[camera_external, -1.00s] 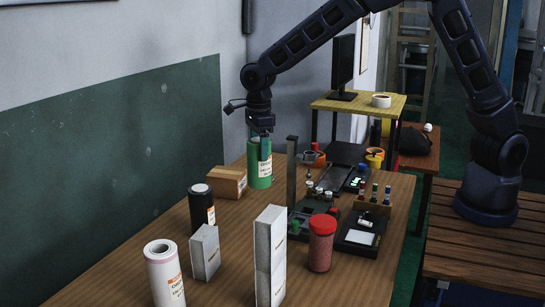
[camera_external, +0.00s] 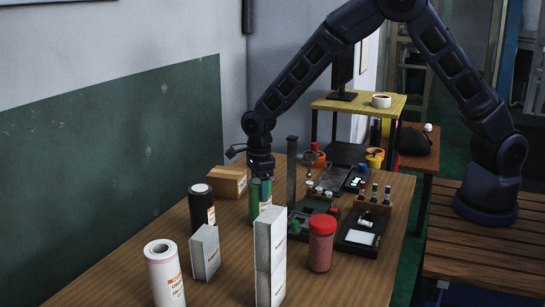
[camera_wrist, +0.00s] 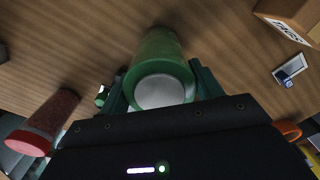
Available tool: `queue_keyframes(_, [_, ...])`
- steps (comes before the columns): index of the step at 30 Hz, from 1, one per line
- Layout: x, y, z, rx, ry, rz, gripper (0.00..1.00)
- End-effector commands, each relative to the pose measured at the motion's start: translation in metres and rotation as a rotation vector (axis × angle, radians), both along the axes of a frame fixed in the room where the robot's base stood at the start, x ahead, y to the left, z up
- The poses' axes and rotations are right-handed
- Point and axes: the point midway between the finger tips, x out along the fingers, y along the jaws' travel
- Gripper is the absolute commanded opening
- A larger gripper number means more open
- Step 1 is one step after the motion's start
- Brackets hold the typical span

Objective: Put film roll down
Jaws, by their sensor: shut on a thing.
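A green film roll (camera_external: 254,203) with a pale label stands upright near the middle of the table (camera_external: 130,258), partly hidden behind the tall grey-white box. My gripper (camera_external: 260,182) comes down from above and is shut on the top of the green roll. In the wrist view the green roll (camera_wrist: 158,62) sits between my two green fingers, its pale end towards the camera. Whether its base touches the table is hidden. A black film roll (camera_external: 202,208) and a white film roll (camera_external: 164,274) stand upright to the left and nearer the camera.
A tall grey-white box (camera_external: 270,255) and a small grey box (camera_external: 204,252) stand in front. A cardboard box (camera_external: 227,182) is behind left. A thin dark post (camera_external: 292,172), a red-lidded jar (camera_external: 321,243) and dark trays (camera_external: 360,236) are to the right.

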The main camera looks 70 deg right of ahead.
Motion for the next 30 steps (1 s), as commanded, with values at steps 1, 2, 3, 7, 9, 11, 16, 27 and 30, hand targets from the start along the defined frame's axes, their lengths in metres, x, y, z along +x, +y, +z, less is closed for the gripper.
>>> queue_keyframes(1, [0.001,0.000,-0.001,0.000,-0.001,-0.001,0.10])
queue_keyframes(2, [0.001,0.000,-0.002,0.000,-0.001,0.000,0.10])
queue_keyframes(3, [0.001,0.000,-0.002,0.001,-0.002,0.000,0.10])
queue_keyframes(7, [0.001,0.000,-0.001,0.001,-0.002,0.000,0.10])
queue_keyframes(9, [0.001,0.000,-0.002,0.000,-0.001,0.000,0.10])
queue_keyframes(11, [0.001,0.000,-0.004,0.000,-0.001,0.000,0.10])
queue_keyframes(16, [0.000,0.000,-0.004,0.000,-0.001,0.000,0.87])
queue_keyframes(27, [0.001,0.000,0.002,0.001,-0.002,0.000,0.87])
queue_keyframes(30, [0.001,0.001,0.014,0.001,-0.004,0.001,0.87])
